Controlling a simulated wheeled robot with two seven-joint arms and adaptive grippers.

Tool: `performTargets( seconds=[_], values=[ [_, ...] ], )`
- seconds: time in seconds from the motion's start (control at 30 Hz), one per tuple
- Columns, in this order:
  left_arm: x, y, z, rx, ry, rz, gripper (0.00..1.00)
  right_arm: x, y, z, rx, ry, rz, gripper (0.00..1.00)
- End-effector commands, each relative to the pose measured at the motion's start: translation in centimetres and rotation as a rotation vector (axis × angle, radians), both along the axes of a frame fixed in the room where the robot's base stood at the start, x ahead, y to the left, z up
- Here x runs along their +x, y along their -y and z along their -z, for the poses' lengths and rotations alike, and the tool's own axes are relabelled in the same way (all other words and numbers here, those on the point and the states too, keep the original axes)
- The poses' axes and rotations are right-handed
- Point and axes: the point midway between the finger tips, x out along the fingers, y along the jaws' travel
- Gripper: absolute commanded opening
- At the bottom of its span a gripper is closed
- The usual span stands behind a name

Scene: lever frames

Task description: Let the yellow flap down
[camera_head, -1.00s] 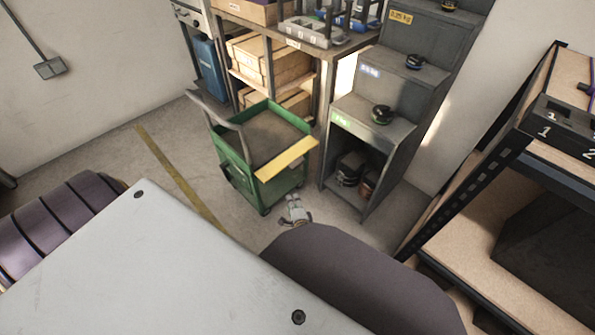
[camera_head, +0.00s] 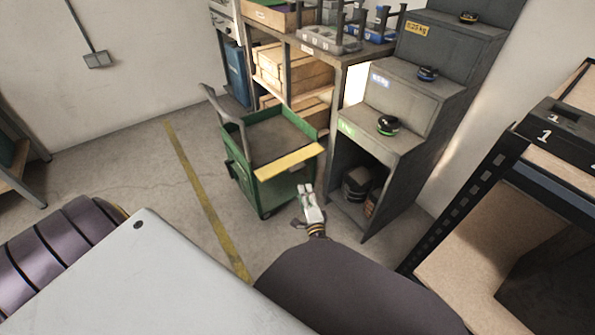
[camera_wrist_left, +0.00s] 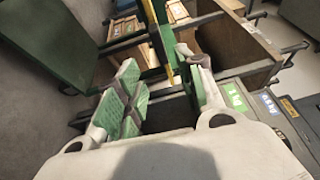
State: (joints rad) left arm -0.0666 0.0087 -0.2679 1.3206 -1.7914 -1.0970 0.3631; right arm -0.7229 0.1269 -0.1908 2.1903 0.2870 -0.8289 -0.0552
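The yellow flap (camera_head: 290,163) is on the near top edge of the green cart (camera_head: 240,176) in the head view. It sticks outward from the rim and is not hanging against the cart's side. In the left wrist view the flap (camera_wrist_left: 160,32) shows as a thin, nearly edge-on strip beyond the fingers. My right gripper is not in view.
A grey stepped cabinet (camera_head: 385,150) with small round objects stands close right of the cart. A workbench (camera_head: 340,58) with boxes is behind. A shelf rack (camera_head: 480,190) is at right. Open floor with a yellow line (camera_head: 205,200) lies left of the cart.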

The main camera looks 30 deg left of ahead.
Motion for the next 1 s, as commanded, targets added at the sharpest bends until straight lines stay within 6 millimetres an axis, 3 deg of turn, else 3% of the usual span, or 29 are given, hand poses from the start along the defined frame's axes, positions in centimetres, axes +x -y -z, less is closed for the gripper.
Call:
performTargets(
  seconds=[0.47,1.0],
  values=[
    [0.8,-0.8,0.0,-0.001,0.0,-0.001,0.38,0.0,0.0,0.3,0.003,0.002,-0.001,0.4],
    [5.4,-5.4,-0.1,0.0,0.0,-0.001,0.38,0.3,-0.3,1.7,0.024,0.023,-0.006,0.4]
  ],
)
